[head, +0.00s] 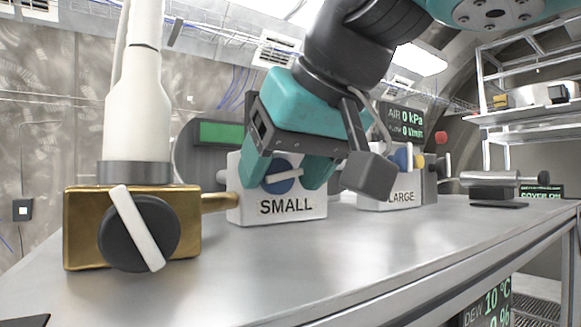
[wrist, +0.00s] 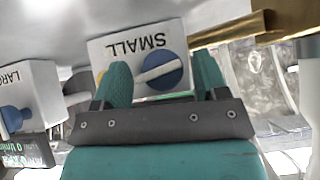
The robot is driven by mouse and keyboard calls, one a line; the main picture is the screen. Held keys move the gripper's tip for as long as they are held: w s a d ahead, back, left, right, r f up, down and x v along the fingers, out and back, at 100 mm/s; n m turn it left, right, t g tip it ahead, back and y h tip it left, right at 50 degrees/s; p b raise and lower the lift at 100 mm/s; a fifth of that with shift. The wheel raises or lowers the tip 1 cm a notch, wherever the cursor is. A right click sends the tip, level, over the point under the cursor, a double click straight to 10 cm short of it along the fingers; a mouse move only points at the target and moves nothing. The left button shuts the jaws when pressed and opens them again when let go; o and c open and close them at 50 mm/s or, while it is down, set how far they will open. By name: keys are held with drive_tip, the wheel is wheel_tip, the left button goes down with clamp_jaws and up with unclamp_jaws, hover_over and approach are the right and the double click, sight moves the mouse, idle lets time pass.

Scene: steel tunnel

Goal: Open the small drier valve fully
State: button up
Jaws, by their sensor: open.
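The small drier is a white box (head: 250,209) labelled SMALL on the metal bench. Its valve is a round blue knob (head: 278,187) with a white bar lying close to level, right end slightly higher. My gripper (head: 288,176) is open, with one teal finger on each side of the knob. In the wrist view, which shows the box upside down, the blue knob (wrist: 172,82) and its bar sit between the fingers of my gripper (wrist: 161,72). I cannot tell whether the fingers touch the bar. My gripper hides part of the box's top.
A brass block (head: 80,225) with a black knob (head: 140,233) and tilted white bar stands at left, below a white column. A LARGE box (head: 400,200) with a blue knob stands at right. The bench front (head: 300,265) is clear.

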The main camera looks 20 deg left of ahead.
drive_tip(key=shift+a, duration=0.15)
drive_tip(key=shift+c, duration=0.5)
drive_tip(key=c, duration=0.8)
drive_tip(key=shift+c, duration=0.2)
drive_tip(key=shift+s, duration=0.15)
drive_tip(key=shift+s+a+n+t+h, duration=0.1)
drive_tip(key=shift+a+n+t+h, duration=0.1)
drive_tip(key=shift+n+t+h, duration=0.6)
drive_tip(key=shift+f+n+t+h, duration=0.1)
drive_tip(key=shift+n+t+h, duration=0.75)
drive_tip(key=shift+t, duration=0.75)
